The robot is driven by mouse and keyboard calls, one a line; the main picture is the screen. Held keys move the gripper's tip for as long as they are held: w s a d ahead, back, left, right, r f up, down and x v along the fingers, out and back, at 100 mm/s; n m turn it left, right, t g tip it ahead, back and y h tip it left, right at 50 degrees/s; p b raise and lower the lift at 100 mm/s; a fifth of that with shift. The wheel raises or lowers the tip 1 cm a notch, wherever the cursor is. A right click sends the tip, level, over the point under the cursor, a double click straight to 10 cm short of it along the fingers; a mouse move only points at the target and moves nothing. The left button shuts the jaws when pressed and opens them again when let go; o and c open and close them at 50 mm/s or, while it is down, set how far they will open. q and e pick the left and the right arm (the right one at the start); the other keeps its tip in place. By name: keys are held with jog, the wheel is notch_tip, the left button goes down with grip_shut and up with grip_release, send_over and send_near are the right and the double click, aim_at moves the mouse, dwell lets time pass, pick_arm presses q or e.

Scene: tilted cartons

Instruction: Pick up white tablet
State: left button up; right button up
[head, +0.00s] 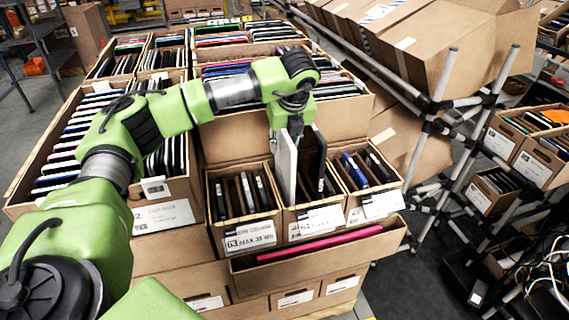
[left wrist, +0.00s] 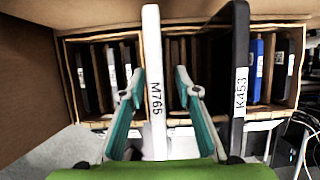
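The white tablet (head: 286,168) stands upright, sticking out of the middle small carton (head: 315,220) in the head view. In the left wrist view the white tablet (left wrist: 154,60) bears the label M765. My left gripper (head: 292,125) is above the carton, pointing down at it. In the left wrist view the left gripper (left wrist: 159,74) has its fingers apart, one on each side of the white tablet, with a visible gap at the right finger. A black tablet (left wrist: 239,60), labelled K453, stands to the right, outside the fingers. My right gripper is not in view.
Small cartons with dark devices stand left (head: 243,200) and right (head: 368,172) of the middle one. A pink device (head: 320,244) lies in a low tray in front. Large device-filled cartons (head: 165,205) stand behind and left. A metal rack (head: 440,110) stands to the right.

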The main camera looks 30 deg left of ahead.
pick_arm(q)
jog(key=p+x, duration=0.1)
jog(key=x, duration=0.2)
jog(key=shift+a+f, duration=0.2)
jog(key=shift+f, duration=0.05)
jog(key=shift+d, duration=0.1)
jog(key=shift+f+b, duration=0.2)
jog(key=shift+b, duration=0.25)
jog(key=shift+c, duration=0.4)
grip_shut()
